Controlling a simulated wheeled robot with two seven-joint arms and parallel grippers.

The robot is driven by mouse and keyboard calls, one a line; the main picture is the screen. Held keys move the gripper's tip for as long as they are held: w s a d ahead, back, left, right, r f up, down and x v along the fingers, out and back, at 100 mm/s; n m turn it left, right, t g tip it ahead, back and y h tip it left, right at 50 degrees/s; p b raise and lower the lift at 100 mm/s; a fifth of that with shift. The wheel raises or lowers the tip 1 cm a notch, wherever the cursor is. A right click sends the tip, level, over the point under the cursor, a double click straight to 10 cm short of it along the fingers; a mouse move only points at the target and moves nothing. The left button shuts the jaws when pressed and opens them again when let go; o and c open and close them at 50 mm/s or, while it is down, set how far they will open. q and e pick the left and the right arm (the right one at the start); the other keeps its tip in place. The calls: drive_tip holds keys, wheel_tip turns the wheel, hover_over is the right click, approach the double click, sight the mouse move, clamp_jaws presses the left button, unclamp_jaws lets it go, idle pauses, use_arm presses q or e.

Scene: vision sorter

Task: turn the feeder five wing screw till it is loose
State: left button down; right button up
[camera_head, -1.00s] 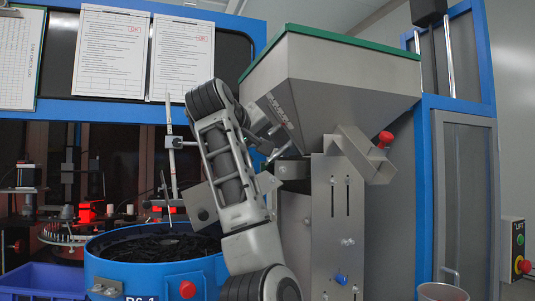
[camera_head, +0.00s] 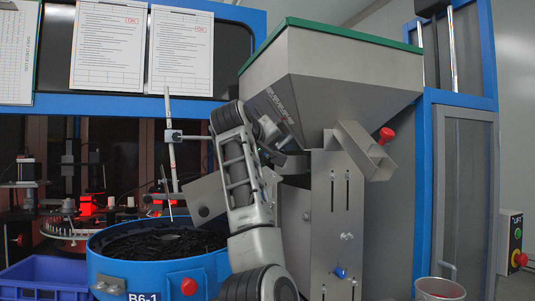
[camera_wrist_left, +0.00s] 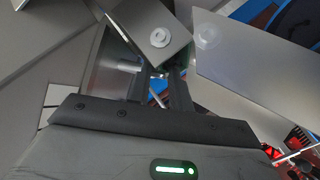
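A blue wing screw (camera_head: 340,272) sits low on the upright metal plate under the hopper in the head view. No label marks it as feeder five's. My left arm rises in front of the feeder, and my left gripper (camera_head: 285,150) is beside the hopper's lower part, well above that screw. In the left wrist view the dark fingers (camera_wrist_left: 160,85) have a narrow gap between them, near a grey plate with a white round fastener (camera_wrist_left: 160,37). Whether they hold anything at the tips is unclear. My right gripper is not in view.
The grey hopper (camera_head: 335,75) with a green rim stands behind the arm. A blue bowl (camera_head: 150,272) marked B6-1, filled with dark parts, stands left of my arm. A red knob (camera_head: 386,135) is by the chute. A blue bin (camera_head: 45,280) is at lower left.

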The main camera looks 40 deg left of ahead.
use_arm(q)
drive_tip(key=r+h+p, duration=0.1)
drive_tip(key=p, duration=0.1)
drive_tip(key=shift+a+r+p, duration=0.1)
drive_tip(key=shift+a+p, duration=0.05)
drive_tip(key=shift+p, duration=0.15)
drive_tip(key=shift+s+a+g+h+p, duration=0.15)
drive_tip(key=shift+g+h+p, duration=0.15)
drive_tip(key=shift+h+p, duration=0.3)
drive_tip(key=shift+m+h+p, duration=0.3)
drive_tip(key=shift+p, duration=0.05)
drive_tip(key=shift+h, duration=0.3)
drive_tip(key=shift+f, duration=0.2)
drive_tip(key=c, duration=1.3)
unclamp_jaws()
drive_tip(key=shift+a, duration=0.1)
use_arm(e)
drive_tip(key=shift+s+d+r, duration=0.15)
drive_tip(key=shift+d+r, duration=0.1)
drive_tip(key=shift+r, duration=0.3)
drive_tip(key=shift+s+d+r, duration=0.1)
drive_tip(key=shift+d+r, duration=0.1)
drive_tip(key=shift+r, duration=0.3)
